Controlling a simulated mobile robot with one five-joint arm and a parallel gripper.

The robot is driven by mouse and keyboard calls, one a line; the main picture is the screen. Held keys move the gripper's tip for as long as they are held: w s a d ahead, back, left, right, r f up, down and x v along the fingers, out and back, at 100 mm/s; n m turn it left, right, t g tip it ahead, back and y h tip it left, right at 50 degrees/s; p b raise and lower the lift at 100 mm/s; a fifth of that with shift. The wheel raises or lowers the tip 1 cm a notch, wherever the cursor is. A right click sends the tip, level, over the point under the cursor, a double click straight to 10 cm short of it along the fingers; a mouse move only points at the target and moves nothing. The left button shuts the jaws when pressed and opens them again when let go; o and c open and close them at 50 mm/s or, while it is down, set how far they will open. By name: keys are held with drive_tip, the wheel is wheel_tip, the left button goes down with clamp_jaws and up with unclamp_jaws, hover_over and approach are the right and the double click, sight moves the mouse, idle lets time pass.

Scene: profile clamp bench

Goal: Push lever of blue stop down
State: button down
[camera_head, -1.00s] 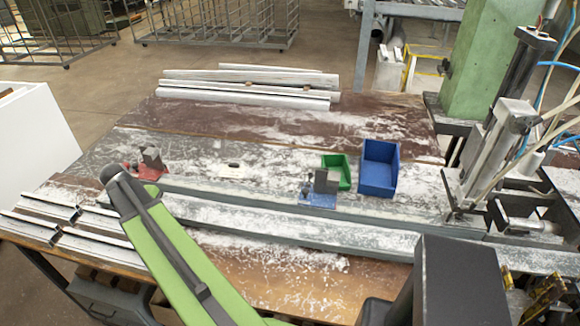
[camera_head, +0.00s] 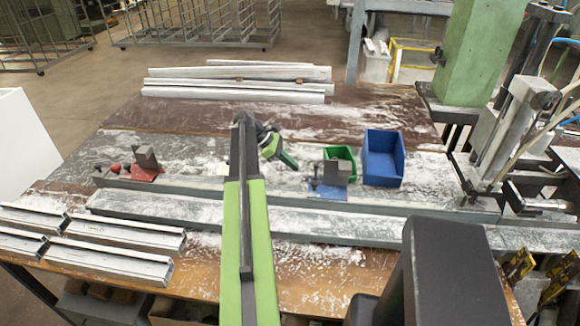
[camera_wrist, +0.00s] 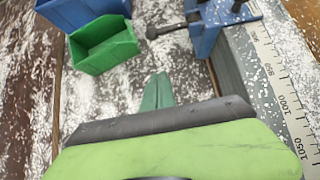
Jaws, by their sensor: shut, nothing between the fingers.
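The blue stop (camera_head: 328,192) sits on the bench rail in the middle of the bench, with a grey block (camera_head: 337,171) on it. In the wrist view the blue stop (camera_wrist: 222,20) is at the top right, partly cut off by the frame. A dark screw with a round knob (camera_wrist: 153,33) sticks out of it to the left. Its lever cannot be told clearly. My gripper (camera_head: 292,163) is to the left of the blue stop, apart from it. Its green fingers (camera_wrist: 157,90) are shut and empty, pointing toward the bench surface.
A green bin (camera_head: 343,157) and a blue bin (camera_head: 384,160) stand just behind the blue stop. A red stop (camera_head: 143,174) sits on the left. Metal profiles (camera_head: 110,262) lie at the front left. A clamp machine (camera_head: 500,140) stands at the right.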

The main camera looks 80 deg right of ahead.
sight(316, 172)
drive_tip(key=b+x, duration=0.3)
drive_tip(key=x, duration=0.2)
drive_tip(key=shift+s+f, duration=0.1)
drive_tip(key=shift+f, duration=0.35)
drive_tip(key=s+r+p, duration=0.1)
drive_tip(key=r, duration=0.1)
drive_tip(key=s+r+p, duration=0.1)
drive_tip(key=p, duration=0.1)
drive_tip(key=shift+s+d+r, duration=0.1)
drive_tip(key=shift+s+r, duration=0.05)
drive_tip(key=shift+r, duration=0.25)
